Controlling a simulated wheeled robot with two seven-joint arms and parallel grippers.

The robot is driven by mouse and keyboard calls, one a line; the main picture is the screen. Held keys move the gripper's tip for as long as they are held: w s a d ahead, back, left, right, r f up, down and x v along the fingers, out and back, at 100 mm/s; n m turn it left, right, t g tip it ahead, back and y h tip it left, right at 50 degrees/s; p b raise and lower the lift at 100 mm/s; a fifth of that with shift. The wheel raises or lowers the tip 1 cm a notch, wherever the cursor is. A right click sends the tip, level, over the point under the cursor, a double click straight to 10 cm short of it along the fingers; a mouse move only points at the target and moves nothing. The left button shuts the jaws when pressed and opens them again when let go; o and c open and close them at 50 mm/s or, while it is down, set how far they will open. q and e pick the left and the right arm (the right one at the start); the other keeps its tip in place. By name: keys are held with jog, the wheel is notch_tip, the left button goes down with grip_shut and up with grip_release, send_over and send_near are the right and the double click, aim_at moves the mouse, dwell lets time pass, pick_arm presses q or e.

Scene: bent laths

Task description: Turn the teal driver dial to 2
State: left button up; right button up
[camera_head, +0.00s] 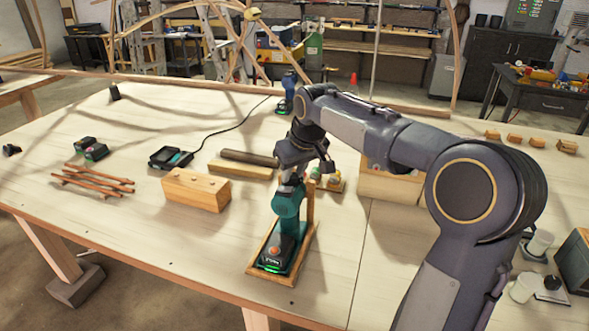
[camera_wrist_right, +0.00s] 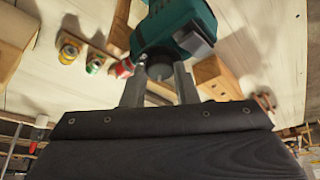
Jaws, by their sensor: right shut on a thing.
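The teal driver (camera_head: 287,204) stands upright on its battery base in a wooden holder (camera_head: 262,244) near the table's front edge. It also shows in the wrist view (camera_wrist_right: 168,28), teal with a dark grey part. My right gripper (camera_head: 291,178) comes down over the driver's top end. In the wrist view its two fingers (camera_wrist_right: 158,82) are closed on the dark dial collar (camera_wrist_right: 158,68) at the end of the driver. The fingers partly cover the dial, and its numbers cannot be read. My left gripper is not in view.
A wooden block (camera_head: 197,190) lies left of the driver, with a charger (camera_head: 170,157) and cable behind it. Reddish sticks (camera_head: 94,180) and dark batteries (camera_head: 91,148) lie farther left. A blue driver (camera_head: 286,100) stands behind. Small coloured cans (camera_wrist_right: 69,54) are close to the gripper.

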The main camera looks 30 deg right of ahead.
dwell(0.5)
jog(key=o, duration=0.7)
jog(key=v, duration=0.8)
jog(key=s+a+f+y, duration=0.1)
jog(key=s+a+f, duration=0.3)
jog(key=s, duration=0.4)
jog(key=s+a+f+m+y, duration=0.1)
jog(key=s+a+f, duration=0.3)
jog(key=s, duration=0.5)
jog(key=s+a+f+m+t+y, duration=0.1)
jog(key=s+a+f, duration=0.3)
jog(key=s+f, duration=0.4)
jog(key=shift+s+a+y, duration=0.2)
jog(key=shift+s+y, duration=0.1)
jog(key=shift+s, duration=0.1)
